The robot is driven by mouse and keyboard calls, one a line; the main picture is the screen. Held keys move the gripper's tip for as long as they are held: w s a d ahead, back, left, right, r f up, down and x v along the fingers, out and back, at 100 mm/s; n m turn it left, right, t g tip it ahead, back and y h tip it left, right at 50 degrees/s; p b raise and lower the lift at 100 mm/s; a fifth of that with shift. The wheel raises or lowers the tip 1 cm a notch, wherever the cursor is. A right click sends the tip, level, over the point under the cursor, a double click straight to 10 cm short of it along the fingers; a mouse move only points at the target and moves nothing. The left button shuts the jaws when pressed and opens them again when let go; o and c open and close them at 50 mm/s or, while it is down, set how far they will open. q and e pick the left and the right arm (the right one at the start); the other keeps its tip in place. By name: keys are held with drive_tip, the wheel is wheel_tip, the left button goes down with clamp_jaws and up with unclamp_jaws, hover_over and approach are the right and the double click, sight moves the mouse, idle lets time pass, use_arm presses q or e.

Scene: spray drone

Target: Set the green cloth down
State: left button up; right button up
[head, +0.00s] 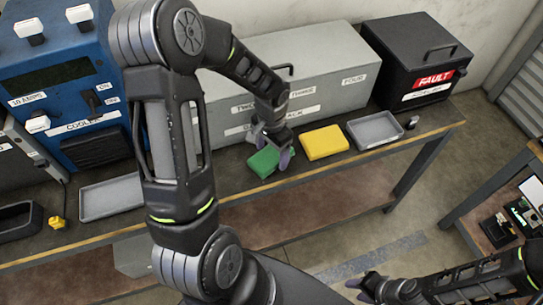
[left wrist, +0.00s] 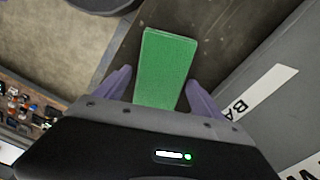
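The green cloth (head: 262,163), a flat block-like folded piece, lies on the workbench near its front edge, left of a yellow cloth (head: 324,142). My left gripper (head: 272,155) is right over the green cloth, with its fingers pointing down. In the left wrist view, the green cloth (left wrist: 166,65) lies between the two purple fingers, with a small gap visible on its left side; the left gripper (left wrist: 160,76) looks open around it. The near end of the cloth is hidden by the gripper body. My right gripper (head: 362,288) is low at the bottom, away from the bench, empty and apparently open.
A grey tray (head: 375,130) is right of the yellow cloth; another tray (head: 111,197) is to the left. A grey battery box (head: 330,75), a black FAULT box (head: 417,60) and a blue unit (head: 60,75) stand behind. A side table (head: 503,205) is at right.

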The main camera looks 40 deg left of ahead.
sight(274, 154)
use_arm(q)
drive_tip(key=c, duration=1.3)
drive_tip(key=shift+r, duration=0.1)
wheel_tip(274, 154, up, 10)
drive_tip(key=shift+f+b, duration=0.1)
drive_tip(key=shift+b, duration=0.55)
drive_tip(key=w+d, duration=0.3)
drive_tip(key=d, duration=0.1)
drive_tip(key=w+d+r+n, duration=0.1)
drive_tip(key=w+d, duration=0.3)
drive_tip(key=w+d+r+n, duration=0.1)
drive_tip(key=w+d, duration=0.2)
drive_tip(key=d, duration=0.1)
drive_tip(key=shift+w+d, duration=0.2)
drive_tip(key=shift+w, duration=0.1)
